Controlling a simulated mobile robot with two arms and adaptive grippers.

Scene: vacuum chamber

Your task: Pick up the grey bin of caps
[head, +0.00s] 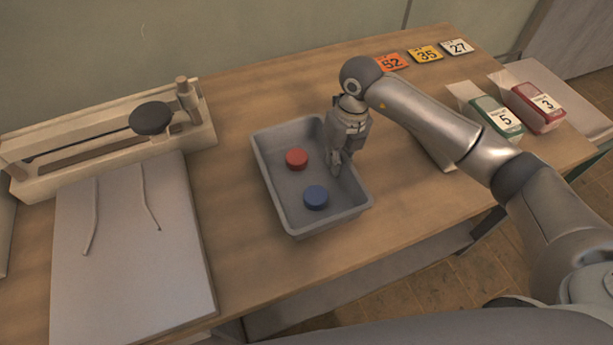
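The grey bin (284,216) stands on the wooden table in the middle of the head view. A red cap (296,158) and a blue cap (316,197) lie on its floor, apart from each other. My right arm comes in from the right, and my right gripper (338,168) points down at the bin's right side, with its fingertips seen over the inside near the right wall. The fingers look close together and partly overlap the wall, so I cannot tell whether they touch or grip it. My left gripper is not in view.
A wooden fixture with a black disc (151,118) stands at the back left, above a pale board (130,250) with two thin rods. Number cards (425,54) lie at the back right. Green (496,117) and red (538,107) numbered boxes sit at the right. Table in front of the bin is clear.

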